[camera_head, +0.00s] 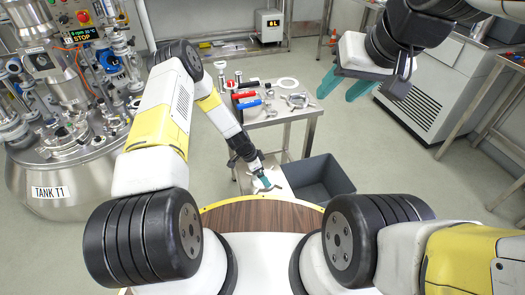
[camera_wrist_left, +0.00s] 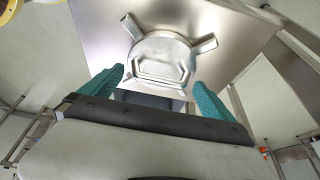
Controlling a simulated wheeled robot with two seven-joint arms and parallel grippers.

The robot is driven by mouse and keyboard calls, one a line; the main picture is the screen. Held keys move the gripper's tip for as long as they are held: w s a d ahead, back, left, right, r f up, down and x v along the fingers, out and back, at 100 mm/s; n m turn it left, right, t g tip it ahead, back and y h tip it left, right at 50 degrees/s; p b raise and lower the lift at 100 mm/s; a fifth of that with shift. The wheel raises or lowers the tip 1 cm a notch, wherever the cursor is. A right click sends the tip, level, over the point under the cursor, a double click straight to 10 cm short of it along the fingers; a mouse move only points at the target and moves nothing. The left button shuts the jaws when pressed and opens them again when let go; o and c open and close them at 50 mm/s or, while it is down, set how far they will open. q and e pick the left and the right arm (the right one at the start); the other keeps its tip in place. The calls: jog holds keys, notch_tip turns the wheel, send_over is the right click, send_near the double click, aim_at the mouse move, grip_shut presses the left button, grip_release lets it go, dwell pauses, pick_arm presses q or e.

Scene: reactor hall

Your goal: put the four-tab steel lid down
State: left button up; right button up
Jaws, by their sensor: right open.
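The steel lid (camera_wrist_left: 163,50) shows in the left wrist view as a round plate with a raised handle and tabs sticking out; part of its near edge is hidden. It lies flat against a bare steel surface. In the head view the lid (camera_head: 275,185) is small and partly covered by my left gripper (camera_head: 264,182), low at the cart's front. In the left wrist view the fingers of my left gripper (camera_wrist_left: 158,82) are spread, with the handle between and beyond them and gaps visible on both sides. My right gripper (camera_head: 348,82) is open and empty, high at the upper right.
A steel cart (camera_head: 290,115) carries a red-handled tool, a blue-handled tool, a white ring and metal fittings. A grey crate (camera_head: 325,178) stands right of the lid. Tank T1 (camera_head: 60,175) stands at the left. A white cabinet is at the right; open floor lies between.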

pick_arm(q)
jog(key=s+a+r+n+t+y, duration=0.1)
jog(key=s+a+r+n, duration=0.15)
jog(key=r, duration=1.15)
jog(key=s+a+r+n, duration=0.1)
jog(key=a+r, duration=0.3)
jog(key=r, duration=0.9)
jog(key=s+a+r+n+t+y, duration=0.1)
jog(key=s+a+r+n, duration=0.15)
jog(key=r, duration=1.15)
jog(key=s+a+r+n+t, duration=0.1)
jog(key=s+a+r+n, duration=0.1)
jog(key=s+r+n, duration=0.2)
jog(key=s+a+r+n+t, duration=0.1)
jog(key=s+a+r+n, duration=0.1)
jog(key=s+r, duration=0.9)
jog(key=s+n, duration=0.1)
jog(key=s, duration=0.5)
jog(key=shift+a+n+t, duration=0.4)
jog(key=shift+w, duration=0.1)
